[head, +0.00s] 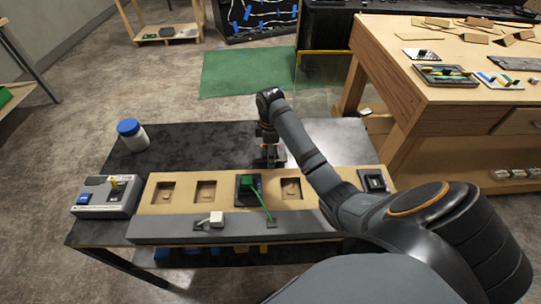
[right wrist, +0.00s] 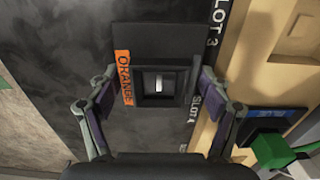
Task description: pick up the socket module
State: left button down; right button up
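The socket module (right wrist: 140,45) is a black block with an orange ORANGE label and a raised square socket with a light centre. In the right wrist view it lies on the dark tabletop behind the console. My right gripper (right wrist: 160,82) is open above it, with one finger on each side of the socket part; I cannot tell whether they touch it. In the head view my right gripper (head: 268,158) is over the table just behind the console, and it and the arm largely hide the module. My left gripper is not in view.
The tan console (head: 228,187) has several recesses; one holds a black module with a green plug (head: 247,182) and cable. A grey control box (head: 104,197) stands left, a blue-lidded jar (head: 132,135) at back left. The tabletop (head: 195,145) left of the gripper is clear.

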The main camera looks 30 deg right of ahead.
jog(key=c, duration=0.7)
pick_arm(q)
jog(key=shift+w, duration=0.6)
